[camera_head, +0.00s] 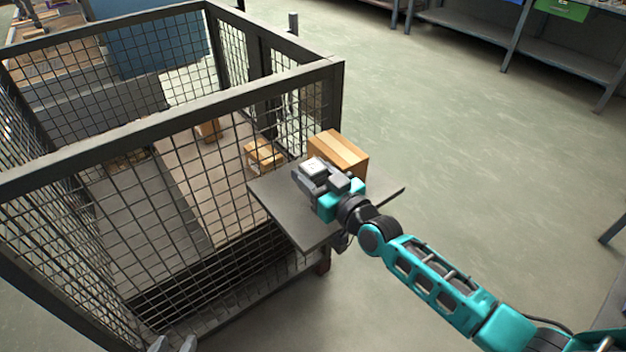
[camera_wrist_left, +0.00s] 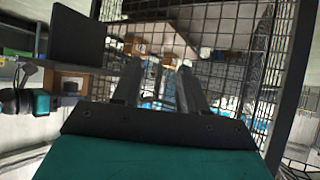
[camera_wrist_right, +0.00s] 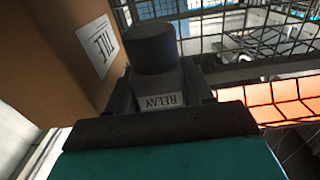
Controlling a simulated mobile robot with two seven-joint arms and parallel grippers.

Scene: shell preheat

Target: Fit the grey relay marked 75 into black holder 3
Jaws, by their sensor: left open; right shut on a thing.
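My right gripper (camera_head: 311,178) is over the dark shelf plate beside the cage, shut on a grey relay (camera_wrist_right: 161,101). In the head view a pale top (camera_head: 314,165) shows at the gripper's fingers. My left gripper (camera_head: 172,344) is at the bottom edge of the head view, in front of the cage. In the left wrist view its fingers (camera_wrist_left: 157,92) are apart with nothing between them. I cannot make out black holder 3.
A wire-mesh cage (camera_head: 170,119) with a dark frame fills the left. The shelf plate (camera_head: 290,222) juts from its side and carries a cardboard box (camera_head: 338,152) close beside my right gripper. A smaller box (camera_head: 263,154) shows through the mesh.

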